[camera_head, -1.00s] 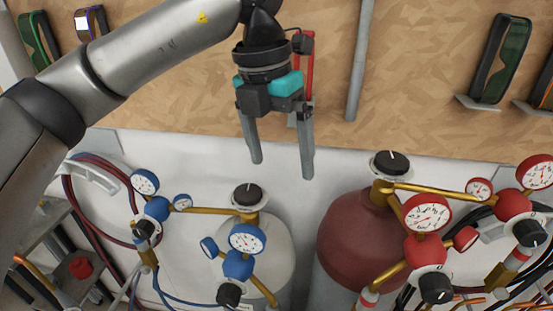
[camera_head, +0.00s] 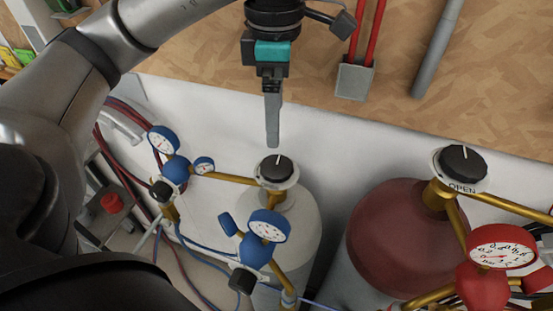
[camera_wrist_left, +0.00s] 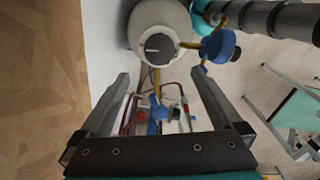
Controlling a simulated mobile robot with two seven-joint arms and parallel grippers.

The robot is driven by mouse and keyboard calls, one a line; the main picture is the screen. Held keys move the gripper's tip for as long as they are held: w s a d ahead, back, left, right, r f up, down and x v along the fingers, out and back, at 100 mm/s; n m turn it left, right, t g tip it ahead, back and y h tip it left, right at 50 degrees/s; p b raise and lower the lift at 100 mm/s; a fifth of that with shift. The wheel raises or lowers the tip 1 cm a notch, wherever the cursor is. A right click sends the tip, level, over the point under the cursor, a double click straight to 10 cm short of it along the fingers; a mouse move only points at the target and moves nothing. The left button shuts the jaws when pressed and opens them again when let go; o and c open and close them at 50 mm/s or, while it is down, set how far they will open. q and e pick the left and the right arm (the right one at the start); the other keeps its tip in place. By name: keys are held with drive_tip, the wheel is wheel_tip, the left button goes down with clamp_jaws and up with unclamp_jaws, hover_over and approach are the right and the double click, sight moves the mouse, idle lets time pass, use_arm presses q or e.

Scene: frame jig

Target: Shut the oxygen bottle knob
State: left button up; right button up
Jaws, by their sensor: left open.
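The white bottle (camera_head: 300,222) with blue gauges stands below my left gripper. Its black knob (camera_head: 277,167) with a white pointer line sits on top, on a pale disc whose lettering is too small to read. My left gripper (camera_head: 273,145) points down just above and behind the knob, its fingers seen edge-on. In the left wrist view the gripper (camera_wrist_left: 160,75) is open and empty, and the knob (camera_wrist_left: 158,48) shows between and beyond its fingertips. I cannot tell the exact gap to the knob. My right gripper is not in view.
A dark red bottle (camera_head: 398,235) stands to the right, its black knob (camera_head: 462,165) marked OPEN, with a red gauge (camera_head: 502,247). Blue gauges (camera_head: 268,226) and brass pipes crowd the white bottle's front. A white wall and wood panel (camera_head: 400,50) rise behind.

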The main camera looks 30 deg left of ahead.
sight(276, 165)
use_arm(q)
wheel_tip(276, 165, down, 11)
drive_tip(key=shift+f, duration=0.15)
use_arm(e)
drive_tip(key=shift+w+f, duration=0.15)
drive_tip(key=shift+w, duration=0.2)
use_arm(q)
drive_tip(key=shift+c, duration=0.2)
